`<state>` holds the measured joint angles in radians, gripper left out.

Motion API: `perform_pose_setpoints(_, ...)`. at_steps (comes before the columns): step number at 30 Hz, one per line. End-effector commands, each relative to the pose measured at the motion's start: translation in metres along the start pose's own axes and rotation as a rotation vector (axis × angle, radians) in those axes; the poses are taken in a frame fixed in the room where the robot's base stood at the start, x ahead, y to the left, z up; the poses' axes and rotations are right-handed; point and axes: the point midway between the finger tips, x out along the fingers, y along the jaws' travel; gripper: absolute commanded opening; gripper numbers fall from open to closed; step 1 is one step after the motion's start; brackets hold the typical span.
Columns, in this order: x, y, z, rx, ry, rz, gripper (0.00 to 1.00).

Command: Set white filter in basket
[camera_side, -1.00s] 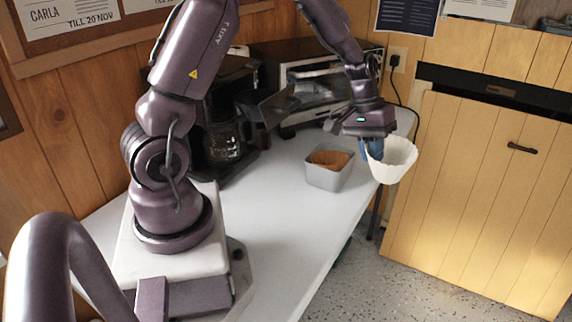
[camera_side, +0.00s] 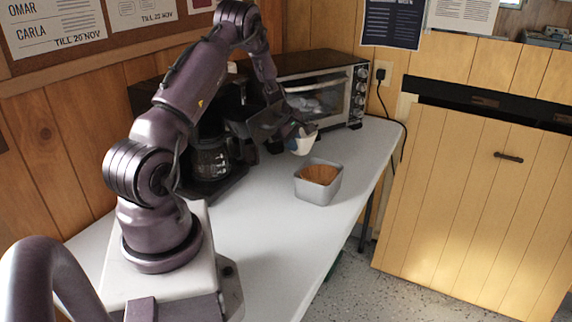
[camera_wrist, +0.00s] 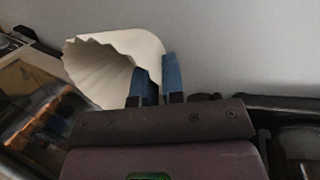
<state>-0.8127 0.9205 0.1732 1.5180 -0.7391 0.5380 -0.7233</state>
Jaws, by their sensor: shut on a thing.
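The white filter (camera_side: 304,144) is a fluted paper cup. My gripper (camera_side: 294,132) is shut on its rim and holds it above the table, behind the grey bin. In the wrist view, the blue fingers (camera_wrist: 160,88) pinch the filter's wall (camera_wrist: 112,62), and its mouth faces left. A dark part sticking out from the coffee maker (camera_side: 262,122) looks like the basket. It is left of the filter, partly behind my arm, and its inside is hidden. The filter is outside it.
A grey bin (camera_side: 318,193) holding brown filters (camera_side: 318,174) stands on the white table (camera_side: 250,235). A glass carafe (camera_side: 210,160) sits in the coffee maker. A toaster oven (camera_side: 335,95) stands at the back. The table's front is clear.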

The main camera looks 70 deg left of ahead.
Motion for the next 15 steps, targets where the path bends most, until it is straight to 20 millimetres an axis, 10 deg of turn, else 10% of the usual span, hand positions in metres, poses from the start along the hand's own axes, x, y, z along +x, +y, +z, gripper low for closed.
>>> perform_pose_setpoints(15, 0.053, -0.018, -0.008, 0.002, -0.001, 0.0, 0.0)
